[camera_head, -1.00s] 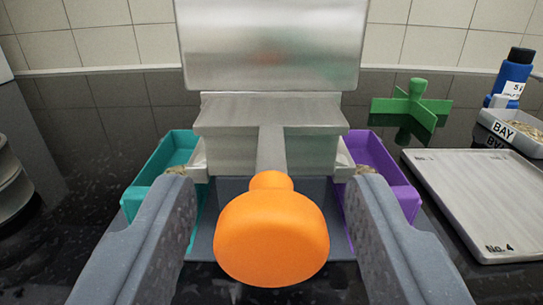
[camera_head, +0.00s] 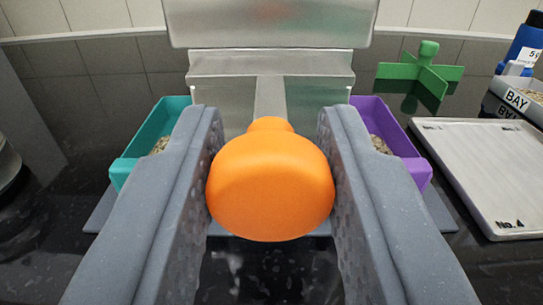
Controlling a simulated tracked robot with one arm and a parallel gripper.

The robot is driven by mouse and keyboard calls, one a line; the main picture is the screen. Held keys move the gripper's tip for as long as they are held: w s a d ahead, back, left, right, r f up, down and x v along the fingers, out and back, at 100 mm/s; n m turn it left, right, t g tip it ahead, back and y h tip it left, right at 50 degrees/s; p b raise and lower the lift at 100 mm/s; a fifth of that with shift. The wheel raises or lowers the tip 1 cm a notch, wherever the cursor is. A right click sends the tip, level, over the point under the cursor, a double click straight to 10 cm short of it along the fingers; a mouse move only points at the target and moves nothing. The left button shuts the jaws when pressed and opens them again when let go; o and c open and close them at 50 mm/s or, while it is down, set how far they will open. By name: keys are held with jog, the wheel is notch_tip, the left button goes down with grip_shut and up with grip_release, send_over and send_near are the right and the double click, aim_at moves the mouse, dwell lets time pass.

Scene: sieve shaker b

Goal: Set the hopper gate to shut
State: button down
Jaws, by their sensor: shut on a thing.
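The orange knob (camera_head: 270,188) is in the middle of the head camera view, on the front of the metal hopper (camera_head: 270,22). A grey metal strip (camera_head: 269,97) runs back from the knob to the hopper's lower block and appears to be the gate's bar. My gripper (camera_head: 270,180) has its two grey fingers on either side of the knob, shut on it. The knob hides the front end of the strip.
A teal tray (camera_head: 124,170) and a purple tray (camera_head: 415,170) with grains stand left and right under the hopper. A pale No. 4 board (camera_head: 480,170), a green cross-shaped piece (camera_head: 425,68), a BAY tray (camera_head: 512,101) and a blue bottle (camera_head: 525,48) stand at right.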

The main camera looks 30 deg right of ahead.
aim_at(268, 106)
jog(key=shift+p+x, duration=1.1)
jog(key=shift+x, duration=0.8)
jog(key=shift+r, duration=0.25)
jog(key=c, duration=1.2)
grip_release()
jog(key=shift+w+f, duration=0.15)
jog(key=shift+o, duration=0.2)
jog(key=p+v, duration=0.1)
jog(key=v, duration=1.2)
jog(key=shift+s+a, duration=0.25)
jog(key=shift+s, duration=0.05)
jog(key=shift+f, duration=0.1)
